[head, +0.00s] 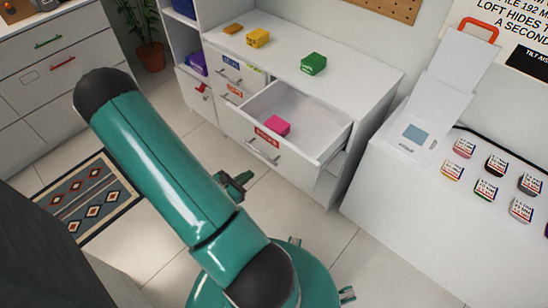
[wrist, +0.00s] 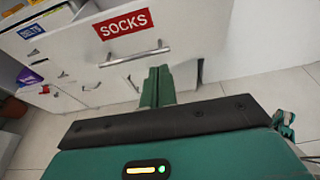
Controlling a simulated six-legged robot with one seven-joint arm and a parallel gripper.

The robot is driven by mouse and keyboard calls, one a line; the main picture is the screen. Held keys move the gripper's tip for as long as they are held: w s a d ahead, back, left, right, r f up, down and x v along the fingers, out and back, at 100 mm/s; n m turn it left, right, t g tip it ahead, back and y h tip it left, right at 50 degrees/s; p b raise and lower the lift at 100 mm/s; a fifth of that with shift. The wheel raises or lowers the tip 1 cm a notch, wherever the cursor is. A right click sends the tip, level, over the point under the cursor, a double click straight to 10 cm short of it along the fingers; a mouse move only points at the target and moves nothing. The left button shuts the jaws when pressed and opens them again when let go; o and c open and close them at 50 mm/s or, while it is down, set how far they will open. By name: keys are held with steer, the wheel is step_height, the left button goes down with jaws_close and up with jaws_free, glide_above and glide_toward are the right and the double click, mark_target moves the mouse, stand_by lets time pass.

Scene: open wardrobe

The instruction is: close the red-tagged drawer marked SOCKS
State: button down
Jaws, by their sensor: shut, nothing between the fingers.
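The SOCKS drawer (head: 285,160) is pulled out of the white dresser, with a pink item (head: 277,125) lying inside. Its red tag (head: 266,137) sits on the front above a metal bar handle (head: 262,155). In the wrist view the red SOCKS tag (wrist: 122,23) is readable and the handle (wrist: 135,57) is below it. My gripper (head: 243,179) is shut and empty, in front of the drawer and lower left of it in the head view. In the wrist view my gripper's fingertips (wrist: 159,72) appear just below the handle's right end; contact cannot be told.
A green block (head: 313,64) and a yellow block (head: 257,38) are on the dresser top. A white counter (head: 390,190) with jars stands right. Tiled floor in front is free.

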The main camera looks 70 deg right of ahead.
glide_toward(280, 154)
steer(key=x, duration=0.5)
steer(key=shift+s+f, duration=0.1)
steer(key=shift+s, duration=0.1)
steer(key=shift+s+d, duration=0.2)
steer(key=shift+d, duration=0.4)
steer(key=shift+d, duration=0.15)
